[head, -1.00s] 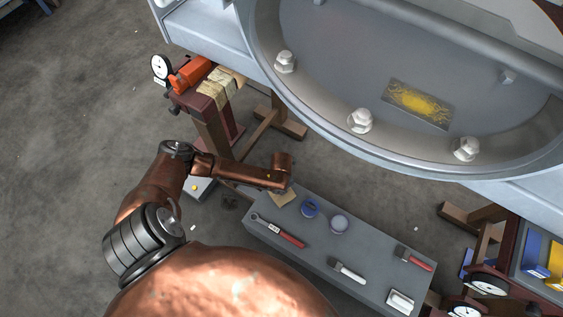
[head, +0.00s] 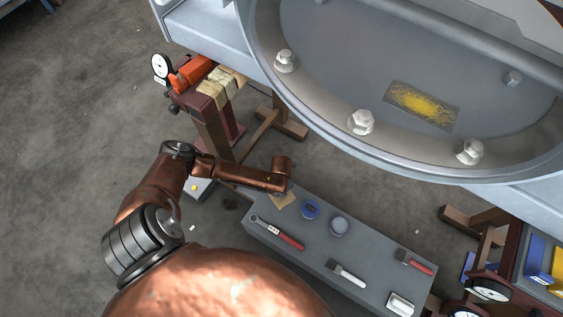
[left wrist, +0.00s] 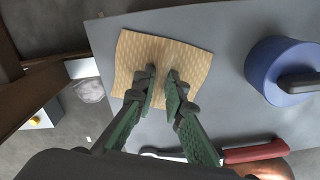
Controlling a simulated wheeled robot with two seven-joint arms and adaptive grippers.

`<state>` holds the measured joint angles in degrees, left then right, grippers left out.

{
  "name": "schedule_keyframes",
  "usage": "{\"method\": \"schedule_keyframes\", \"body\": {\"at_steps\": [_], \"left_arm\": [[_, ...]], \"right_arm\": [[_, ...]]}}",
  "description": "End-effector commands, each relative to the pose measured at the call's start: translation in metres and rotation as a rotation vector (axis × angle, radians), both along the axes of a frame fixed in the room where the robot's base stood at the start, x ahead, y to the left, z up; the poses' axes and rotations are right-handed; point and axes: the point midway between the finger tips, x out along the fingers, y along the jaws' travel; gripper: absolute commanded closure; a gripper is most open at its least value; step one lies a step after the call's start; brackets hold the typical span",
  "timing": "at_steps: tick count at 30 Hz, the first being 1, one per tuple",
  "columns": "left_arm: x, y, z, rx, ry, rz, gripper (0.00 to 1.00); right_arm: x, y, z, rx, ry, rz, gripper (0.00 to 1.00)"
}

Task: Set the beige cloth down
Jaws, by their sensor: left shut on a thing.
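The beige cloth (left wrist: 160,60) is a woven, roughly square piece in the left wrist view, lying nearly flat over the left end of the grey bench (left wrist: 225,95). In the head view a corner of the cloth (head: 285,200) shows beside my wrist. My left gripper (left wrist: 161,76) is shut on the cloth, with its green-sided fingers at the cloth's near middle. I cannot tell whether the whole cloth touches the bench. In the head view my wrist hides the fingers. My right gripper is not in view.
A red-handled wrench (head: 278,232), brushes (head: 346,271) and a white block (head: 400,303) lie farther along the bench. A large metal ring housing (head: 420,175) overhangs behind.

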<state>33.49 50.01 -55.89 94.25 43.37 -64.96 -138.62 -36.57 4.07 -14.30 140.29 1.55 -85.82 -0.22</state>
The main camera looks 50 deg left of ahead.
Motion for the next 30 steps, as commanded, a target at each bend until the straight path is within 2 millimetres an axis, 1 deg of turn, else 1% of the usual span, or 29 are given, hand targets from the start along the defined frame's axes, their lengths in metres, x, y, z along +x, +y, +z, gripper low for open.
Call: {"method": "schedule_keyframes", "body": {"at_steps": [5, 6, 14, 26, 30], "left_arm": [[-0.0001, 0.0003, -0.003, 0.0, 0.0, 0.0, 1.0], [0.0, 0.0002, -0.0028, 0.0, 0.0, 0.0, 0.87], [-0.0002, 0.0002, -0.0027, 0.0, 0.0, 0.0, 0.69], [-0.0007, 0.0002, -0.0031, 0.0, 0.001, 0.0, 0.69], [-0.0009, 0.0001, -0.0032, 0.0, 0.002, 0.0, 0.78]], "right_arm": [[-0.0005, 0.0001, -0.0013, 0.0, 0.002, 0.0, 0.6], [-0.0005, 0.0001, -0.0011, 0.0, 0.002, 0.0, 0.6], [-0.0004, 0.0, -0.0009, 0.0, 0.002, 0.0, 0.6], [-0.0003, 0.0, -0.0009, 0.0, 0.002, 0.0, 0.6], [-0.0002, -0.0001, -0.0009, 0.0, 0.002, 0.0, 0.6]]}}
